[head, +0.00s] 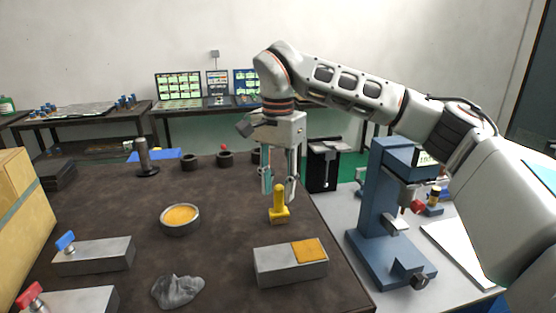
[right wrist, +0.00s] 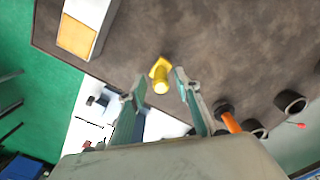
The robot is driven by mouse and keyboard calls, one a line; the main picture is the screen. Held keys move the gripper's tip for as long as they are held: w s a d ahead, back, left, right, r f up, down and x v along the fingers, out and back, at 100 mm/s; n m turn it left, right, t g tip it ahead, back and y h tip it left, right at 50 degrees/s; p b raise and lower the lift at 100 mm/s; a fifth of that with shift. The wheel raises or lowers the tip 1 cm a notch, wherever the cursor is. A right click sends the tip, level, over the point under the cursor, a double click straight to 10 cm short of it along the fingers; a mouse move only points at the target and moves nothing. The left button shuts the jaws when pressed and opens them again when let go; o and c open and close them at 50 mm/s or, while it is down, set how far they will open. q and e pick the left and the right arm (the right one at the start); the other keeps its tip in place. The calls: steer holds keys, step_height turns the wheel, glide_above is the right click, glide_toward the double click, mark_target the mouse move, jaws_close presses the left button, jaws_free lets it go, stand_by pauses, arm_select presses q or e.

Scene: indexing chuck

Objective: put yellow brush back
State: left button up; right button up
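The yellow brush (head: 279,206) stands upright on the dark brown table, on a wider yellow foot, near the table's right edge. My right gripper (head: 279,193) points down just above and behind it, with its fingers apart. In the right wrist view, the brush (right wrist: 160,78) shows beyond and between the two open fingertips (right wrist: 156,79). I cannot tell whether a finger touches it. A grey block with an orange pad (head: 290,263) lies in front of the brush, and also shows in the right wrist view (right wrist: 98,12). My left gripper is not in view.
A round dish of yellow material (head: 180,219), a crumpled grey cloth (head: 177,291) and a grey block with a blue knob (head: 100,254) lie to the left. Dark rings (head: 190,162) stand behind. A blue press (head: 375,210) stands on the side table at right.

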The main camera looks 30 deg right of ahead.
step_height(320, 180, up, 9)
steer(key=shift+r, duration=0.95)
